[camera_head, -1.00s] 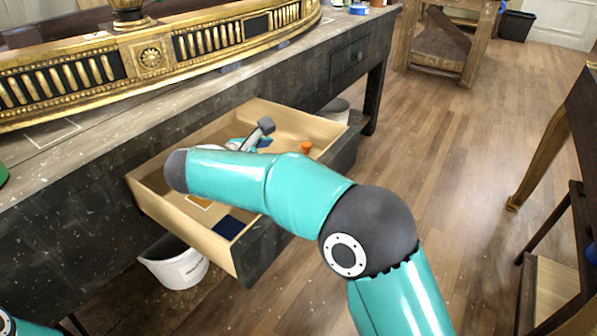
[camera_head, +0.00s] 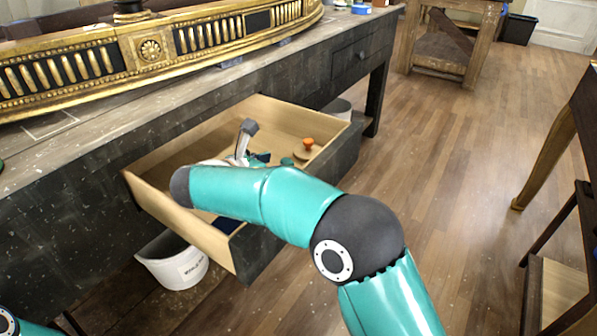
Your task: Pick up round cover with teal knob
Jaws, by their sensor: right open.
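A small teal knob (camera_head: 287,161) shows inside the open drawer, just right of my right gripper; the round cover under it is mostly hidden by my arm. My right gripper (camera_head: 246,140) is over the drawer, with one grey finger sticking up. It is open, and I see nothing held in it. Its other finger is hard to make out. A second round cover with an orange knob (camera_head: 308,143) lies in the drawer's right part. My left gripper is out of view; only a bit of my left arm shows at the lower left corner.
The wooden drawer (camera_head: 277,112) stands open from the dark workbench (camera_head: 95,185), its walls around the gripper. A long gilt console piece (camera_head: 150,50) lies on the bench. A white bucket (camera_head: 178,266) stands below the drawer.

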